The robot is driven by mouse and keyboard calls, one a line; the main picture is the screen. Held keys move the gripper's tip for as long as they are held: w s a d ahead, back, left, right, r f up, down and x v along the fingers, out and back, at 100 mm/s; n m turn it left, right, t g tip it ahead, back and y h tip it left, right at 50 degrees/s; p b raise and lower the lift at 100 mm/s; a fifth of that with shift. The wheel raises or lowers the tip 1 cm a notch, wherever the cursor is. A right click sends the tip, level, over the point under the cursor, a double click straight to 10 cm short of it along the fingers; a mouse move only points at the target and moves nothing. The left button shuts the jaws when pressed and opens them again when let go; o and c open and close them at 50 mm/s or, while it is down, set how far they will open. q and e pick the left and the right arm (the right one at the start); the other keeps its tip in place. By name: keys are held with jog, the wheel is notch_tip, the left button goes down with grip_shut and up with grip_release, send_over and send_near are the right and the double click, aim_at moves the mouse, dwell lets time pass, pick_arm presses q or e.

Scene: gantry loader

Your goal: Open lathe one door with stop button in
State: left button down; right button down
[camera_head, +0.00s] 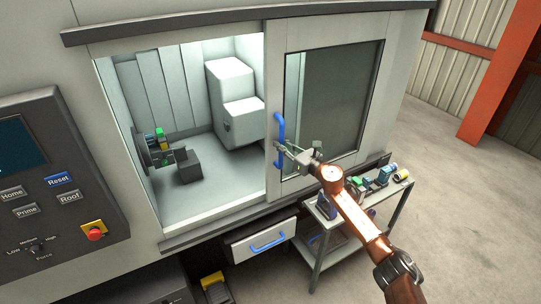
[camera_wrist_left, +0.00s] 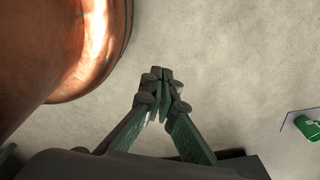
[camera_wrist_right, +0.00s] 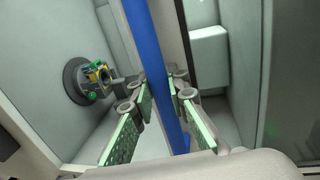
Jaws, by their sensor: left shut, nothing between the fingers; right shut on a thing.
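The lathe's sliding door (camera_head: 337,100) has a dark window and stands to the right, leaving the left part of the opening uncovered. Its blue vertical handle (camera_head: 280,128) is on the door's left edge. My right gripper (camera_head: 284,149) is shut on this handle; in the right wrist view the blue handle (camera_wrist_right: 158,65) passes between the two fingers. The red stop button (camera_head: 95,233) sits on a yellow plate on the control panel (camera_head: 50,150); I cannot tell whether it is pressed in. My left gripper (camera_wrist_left: 160,82) is shut and empty above the floor.
Inside the lathe are a chuck (camera_head: 150,148) with coloured parts and a white block (camera_head: 236,100). A drawer (camera_head: 262,241) with a blue handle is below. A cart (camera_head: 340,232) with several items stands under the door, near my right arm. Floor at right is clear.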

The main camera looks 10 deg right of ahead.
jog(key=shift+w+d, duration=0.2)
jog(key=shift+d, duration=0.5)
jog(key=c, duration=1.8)
grip_release()
jog(key=shift+c, duration=0.2)
jog(key=v, duration=1.2)
